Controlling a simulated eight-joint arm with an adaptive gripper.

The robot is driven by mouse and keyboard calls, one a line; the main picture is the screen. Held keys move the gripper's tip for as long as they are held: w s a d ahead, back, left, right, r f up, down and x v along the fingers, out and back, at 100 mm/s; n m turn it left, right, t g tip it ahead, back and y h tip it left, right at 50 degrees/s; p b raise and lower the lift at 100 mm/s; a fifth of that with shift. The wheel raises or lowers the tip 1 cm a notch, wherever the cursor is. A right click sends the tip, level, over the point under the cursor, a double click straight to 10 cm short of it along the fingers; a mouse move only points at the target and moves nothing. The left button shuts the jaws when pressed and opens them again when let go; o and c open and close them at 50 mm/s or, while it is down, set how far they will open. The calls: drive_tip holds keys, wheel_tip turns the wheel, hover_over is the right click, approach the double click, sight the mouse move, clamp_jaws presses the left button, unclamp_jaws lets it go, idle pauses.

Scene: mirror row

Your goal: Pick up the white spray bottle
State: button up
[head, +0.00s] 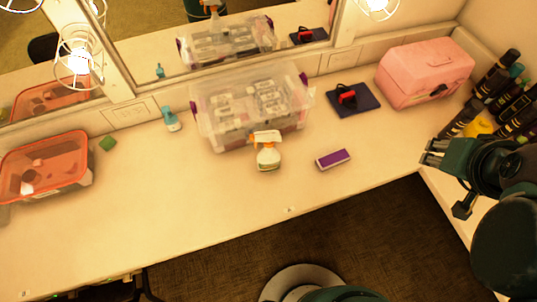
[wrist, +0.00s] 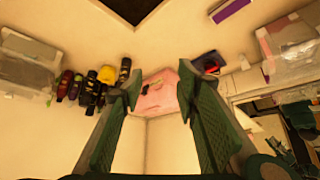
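The white spray bottle (head: 268,155) with an orange trigger top stands on the counter in the head view, just in front of the clear plastic bin. I cannot make it out in the wrist view. My gripper (head: 433,153) is at the right of the head view, above the right end of the counter and well to the right of the bottle. In the wrist view its two green fingers (wrist: 160,88) are spread wide with nothing between them.
The clear bin (head: 215,128) stands behind the bottle; a purple block (head: 333,159) lies to its right. A pink case (head: 425,72), a dark pad (head: 366,100) and several dark bottles (head: 495,75) are farther right. An orange-lidded container (head: 45,160) sits left. The counter front is clear.

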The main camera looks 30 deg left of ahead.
drive_tip(key=shift+a, duration=0.1)
drive_tip(key=a, duration=0.1)
drive_tip(key=m+g+p, duration=0.7)
drive_tip(key=m+p, duration=0.4)
drive_tip(key=p, duration=0.1)
hover_over(269, 134)
drive_tip(key=f, duration=0.6)
drive_tip(key=shift+w+d+f, duration=0.2)
drive_tip(key=shift+w+d, duration=0.1)
drive_tip(key=shift+w, duration=0.05)
drive_tip(key=shift+s+a+f, duration=0.25)
drive_tip(key=shift+s+a, duration=0.05)
drive_tip(key=shift+a, duration=0.05)
